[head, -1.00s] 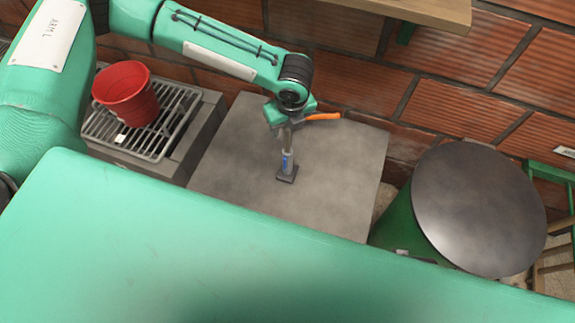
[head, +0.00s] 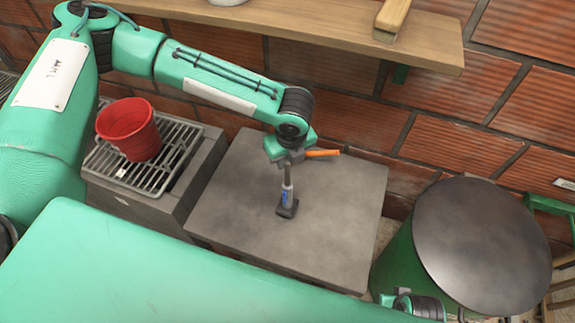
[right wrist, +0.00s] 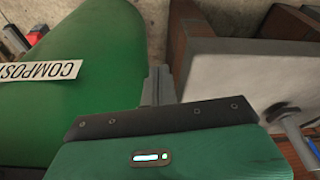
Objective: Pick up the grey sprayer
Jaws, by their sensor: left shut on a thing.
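The grey sprayer (head: 288,192) is upright over the grey table top, with a blue mark on its body, a dark block at its lower end and an orange handle (head: 322,153) jutting right at its top. My left gripper (head: 287,160) is shut on its upper part from above; the fingers are small and partly hidden. I cannot tell whether the dark end touches the table. Part of the sprayer also shows at the right wrist view's right edge (right wrist: 283,114). My right gripper (right wrist: 158,85) shows there with its fingers together, empty, beside a green barrel.
The grey table (head: 235,205) is otherwise bare. A red bucket (head: 128,128) stands on a metal grate at left. A green barrel with a dark lid (head: 482,235) stands at right; its COMPOST label (right wrist: 42,70) shows. A wooden shelf (head: 300,22) juts out above.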

